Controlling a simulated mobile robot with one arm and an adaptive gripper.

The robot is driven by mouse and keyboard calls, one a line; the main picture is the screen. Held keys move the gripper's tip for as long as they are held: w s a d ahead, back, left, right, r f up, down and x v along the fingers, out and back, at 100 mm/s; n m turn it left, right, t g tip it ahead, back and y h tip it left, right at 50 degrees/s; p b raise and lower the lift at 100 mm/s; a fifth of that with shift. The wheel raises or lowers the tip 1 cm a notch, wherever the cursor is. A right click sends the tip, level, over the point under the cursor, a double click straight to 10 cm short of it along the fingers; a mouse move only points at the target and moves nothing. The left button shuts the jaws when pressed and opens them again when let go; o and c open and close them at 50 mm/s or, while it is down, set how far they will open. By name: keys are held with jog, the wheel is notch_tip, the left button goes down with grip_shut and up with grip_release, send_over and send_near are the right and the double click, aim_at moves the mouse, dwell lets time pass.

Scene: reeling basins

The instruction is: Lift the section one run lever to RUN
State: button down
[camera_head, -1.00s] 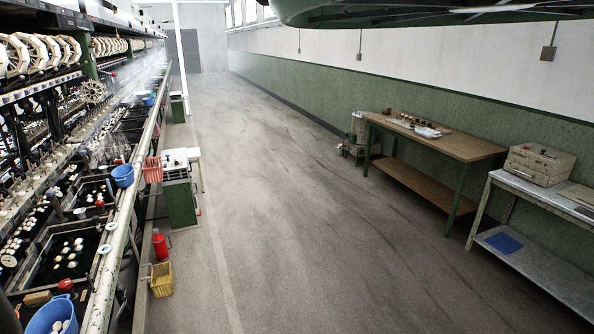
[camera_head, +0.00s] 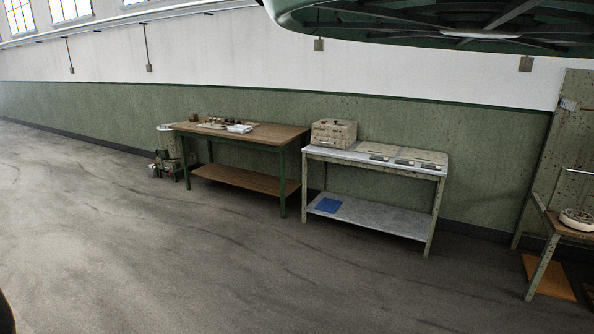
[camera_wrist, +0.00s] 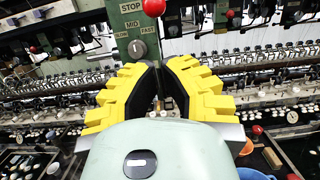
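The lever's red ball knob (camera_wrist: 153,7) is at the top of the wrist view, in front of a green panel (camera_wrist: 130,25) lettered STOP and MID, with SLOW and FAST by a grey dial (camera_wrist: 137,49). Its thin shaft runs down toward the gap between my fingers. My gripper (camera_wrist: 160,66), with yellow stepped fingers and dark inner faces, has a narrow gap between its tips, below the knob. I cannot tell whether a finger touches the shaft. The RUN mark is cut off or unclear. The head view does not show the lever.
In the wrist view, reeling basins and a second red knob (camera_wrist: 257,130) lie behind the gripper. In the head view, a wooden-topped table (camera_head: 265,136), a grey bench (camera_head: 400,168) and a small stool-like stand (camera_head: 545,255) line the wall. The floor (camera_head: 150,250) before them is clear.

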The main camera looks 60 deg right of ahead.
jog(key=p+x, duration=0.1)
jog(key=x, duration=1)
jog(key=shift+s+r, duration=0.15)
jog(key=shift+r, duration=0.05)
jog(key=shift+a, duration=0.15)
jog(key=shift+r+p, duration=0.3)
jog(key=shift+r, duration=0.2)
jog(key=shift+r, duration=0.1)
jog(key=shift+d+r+p, duration=0.25)
jog(key=shift+r+p, duration=0.35)
jog(key=shift+r, duration=0.25)
jog(key=shift+d+r+p, duration=0.2)
jog(key=shift+r+p, duration=0.35)
jog(key=shift+r, duration=0.3)
jog(key=shift+r, duration=0.1)
